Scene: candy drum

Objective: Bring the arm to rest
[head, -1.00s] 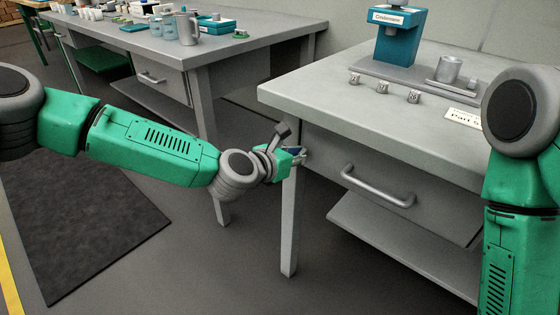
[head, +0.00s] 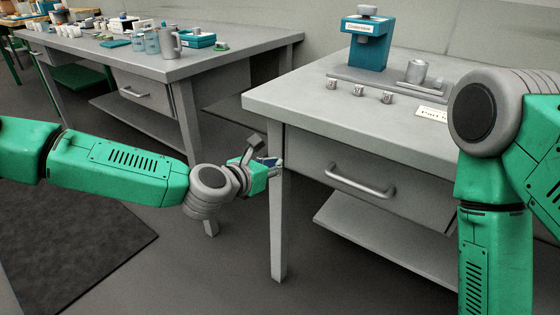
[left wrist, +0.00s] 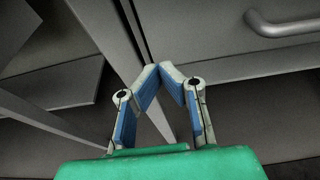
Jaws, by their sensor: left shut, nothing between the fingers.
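My left arm (head: 120,168) reaches in from the left of the head view, low and nearly level. My left gripper (head: 278,163) is beside the front left leg of the near table, just below the tabletop. In the left wrist view my left gripper (left wrist: 166,68) shows its blue-padded fingertips together, with nothing between them. The table leg and drawer front lie behind the fingers; I cannot tell whether they touch the leg. My right arm (head: 495,245) hangs down at the right edge of the head view. Its gripper is out of the picture.
The near table (head: 285,100) holds a blue container dispenser (head: 367,50), a metal cup (head: 417,72) and several small labelled cubes. Its drawer handle (head: 360,182) sticks out; a lower shelf (head: 370,235) is below. A second table (head: 190,66) with jars stands behind. Floor shows between them.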

